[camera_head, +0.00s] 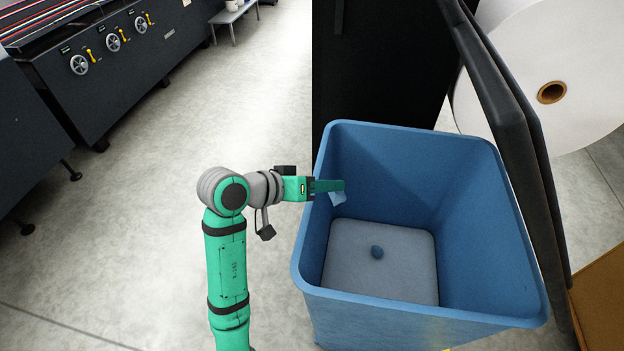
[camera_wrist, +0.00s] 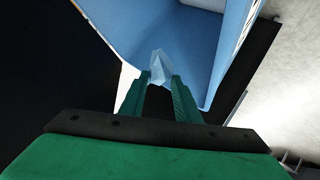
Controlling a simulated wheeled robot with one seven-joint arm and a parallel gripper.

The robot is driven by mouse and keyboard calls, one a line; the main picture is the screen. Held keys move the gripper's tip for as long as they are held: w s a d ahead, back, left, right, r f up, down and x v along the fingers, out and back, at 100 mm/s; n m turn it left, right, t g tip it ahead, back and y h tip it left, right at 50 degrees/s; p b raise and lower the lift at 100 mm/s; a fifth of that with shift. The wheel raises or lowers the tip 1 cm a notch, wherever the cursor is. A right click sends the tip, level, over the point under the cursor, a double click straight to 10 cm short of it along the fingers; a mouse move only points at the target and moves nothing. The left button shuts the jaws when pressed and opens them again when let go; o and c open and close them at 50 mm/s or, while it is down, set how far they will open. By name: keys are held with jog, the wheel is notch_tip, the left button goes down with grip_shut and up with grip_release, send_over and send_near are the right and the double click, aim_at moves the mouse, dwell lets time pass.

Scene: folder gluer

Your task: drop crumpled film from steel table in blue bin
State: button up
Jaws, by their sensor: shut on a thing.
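The blue bin (camera_head: 420,140) stands open in front of me, and its inside wall also shows in the wrist view (camera_wrist: 205,45). My gripper (camera_head: 343,186) reaches over the bin's left rim and is inside the opening, high above the bin floor. It is shut on the crumpled film (camera_head: 337,198), a small pale blue piece that hangs from the fingertips. In the wrist view the film (camera_wrist: 158,66) sits between the two green fingers.
A black panel (camera_head: 525,150) leans along the bin's right side. A large white roll (camera_head: 545,50) and a black cabinet (camera_head: 375,60) stand behind. A dark machine (camera_head: 110,60) and a small steel table (camera_head: 232,15) are at the back left. The floor left of the bin is clear.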

jog(key=shift+s+d+f, duration=0.15)
jog(key=shift+s+d, duration=0.1)
jog(key=shift+d, duration=0.65)
jog(key=shift+s+d+f, duration=0.2)
jog(key=shift+s+d, duration=0.05)
jog(key=shift+d, duration=0.65)
jog(key=shift+s+d+f, duration=0.15)
jog(key=shift+s+d, duration=0.1)
jog(key=shift+d, duration=0.65)
jog(key=o, duration=1.1)
jog(key=shift+a+r, duration=0.1)
jog(key=v, duration=1)
jog(key=shift+a, duration=0.2)
jog(key=shift+s+r, duration=0.1)
jog(key=shift+s, duration=0.05)
jog(key=shift+d, duration=0.1)
